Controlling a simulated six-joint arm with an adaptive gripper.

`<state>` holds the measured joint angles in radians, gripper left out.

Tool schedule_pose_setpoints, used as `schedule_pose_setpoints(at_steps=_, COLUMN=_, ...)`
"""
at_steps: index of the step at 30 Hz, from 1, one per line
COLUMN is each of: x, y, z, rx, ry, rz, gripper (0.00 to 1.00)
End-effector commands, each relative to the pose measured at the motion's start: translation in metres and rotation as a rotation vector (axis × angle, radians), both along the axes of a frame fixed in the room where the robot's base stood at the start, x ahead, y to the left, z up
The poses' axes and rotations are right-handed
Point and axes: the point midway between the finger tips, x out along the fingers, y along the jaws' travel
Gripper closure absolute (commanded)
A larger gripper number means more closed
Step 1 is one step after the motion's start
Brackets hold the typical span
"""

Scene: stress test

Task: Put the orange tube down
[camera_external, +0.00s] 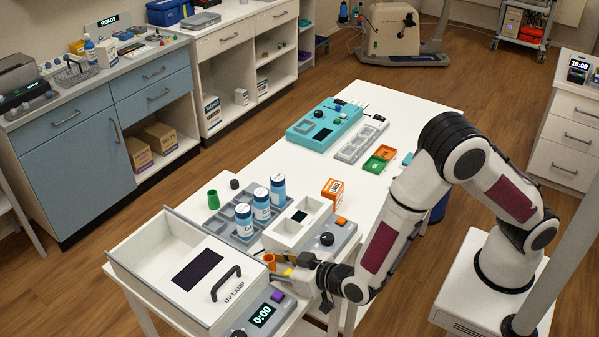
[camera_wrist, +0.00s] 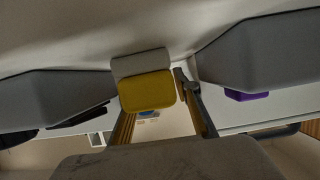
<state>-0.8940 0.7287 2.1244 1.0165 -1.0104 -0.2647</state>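A small orange tube (camera_external: 269,261) shows in the external view at the front of the table, between the white box labelled UV LAMP and my wrist. Its open end seems to face up and its lower part is partly hidden. My gripper (camera_external: 288,262) is low beside it on the right, close to a yellow block (camera_external: 288,271). The fingers are small and partly hidden, so I cannot tell whether they touch the tube. In the wrist view a yellow block (camera_wrist: 147,91) on a grey mount fills the middle, and no orange tube is recognisable.
The UV LAMP box (camera_external: 160,262) with its handle stands close on the left.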

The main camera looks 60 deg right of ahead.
Motion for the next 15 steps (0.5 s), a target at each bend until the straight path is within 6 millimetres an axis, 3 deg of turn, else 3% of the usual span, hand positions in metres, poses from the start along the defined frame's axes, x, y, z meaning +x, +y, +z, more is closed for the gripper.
schedule_pose_setpoints(at_steps=7, x=-0.0001, y=0.0, z=0.0002, rx=0.0, ry=0.0, rz=0.0, gripper=0.69)
schedule_pose_setpoints(at_steps=10, x=-0.0001, y=0.0, z=0.0002, rx=0.0, ry=0.0, rz=0.0, gripper=0.93)
schedule_pose_setpoints(at_steps=15, x=-0.0001, y=0.0, z=0.0003, rx=0.0, ry=0.0, rz=0.0, gripper=0.96)
